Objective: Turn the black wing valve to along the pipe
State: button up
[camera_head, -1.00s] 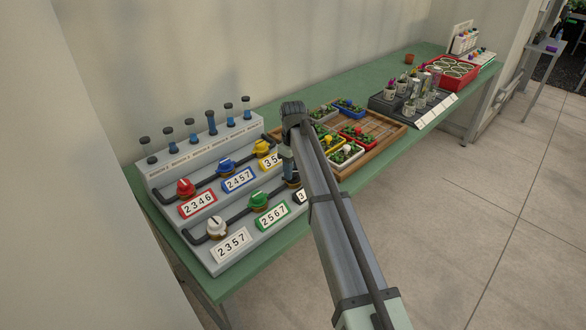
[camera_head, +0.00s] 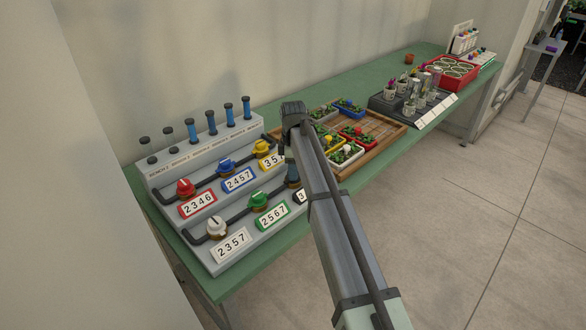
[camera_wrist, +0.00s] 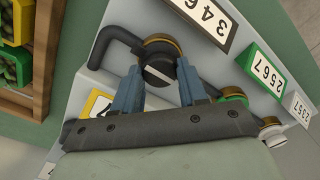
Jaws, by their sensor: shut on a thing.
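The black wing valve (camera_wrist: 158,72) sits on the lower dark pipe of the grey sloped panel. In the wrist view it shows between the two blue-grey fingers of my gripper (camera_wrist: 161,78), which is shut on it. A pale line crosses its black face diagonally, down to the right, roughly the way the pipe (camera_wrist: 208,88) runs towards the green valve (camera_wrist: 232,93). The exact angle is hard to read.
Red (camera_head: 185,187), blue (camera_head: 226,167), yellow (camera_head: 262,148), green (camera_head: 259,200) and white (camera_head: 217,228) valves stand close by on the panel (camera_head: 160,178). Several gauge tubes (camera_head: 211,122) line its top. A wooden tray (camera_head: 394,136) of potted plants lies to the right.

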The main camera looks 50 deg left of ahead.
dwell(0.5)
jog(key=o, duration=1.1)
jog(key=shift+c, duration=0.2)
jog(key=shift+r, duration=0.15)
notch_tip(320, 180, up, 14)
jog(key=shift+f, duration=0.2)
